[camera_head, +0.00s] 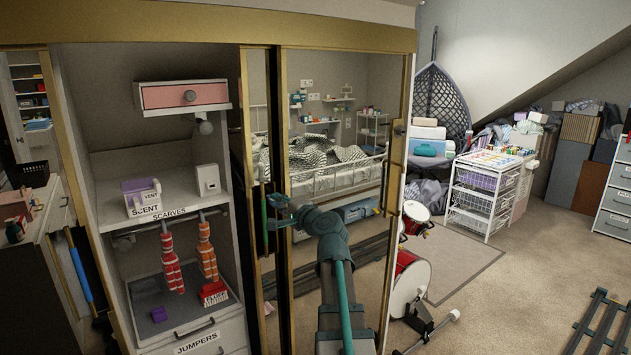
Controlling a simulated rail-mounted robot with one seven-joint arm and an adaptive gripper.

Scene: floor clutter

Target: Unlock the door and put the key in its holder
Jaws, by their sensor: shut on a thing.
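A mirrored door (330,92) in a gold frame fronts the wardrobe, with a long gold handle (393,174) and a small dark fitting (398,128) at its right edge. I cannot tell whether this fitting is the lock. My gripper (277,207) is at the left part of the mirrored front, close to the gold upright between the panels. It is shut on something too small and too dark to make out. I cannot tell a key or a key holder in this view.
Open shelves at the left hold a scent box (142,195), hanging scarves (172,268) and a jumpers drawer (196,342). A red drum (410,279) stands right of my arm. A white drawer cart (482,194) stands farther back. Carpet at the right is mostly free, apart from dark rails (603,328).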

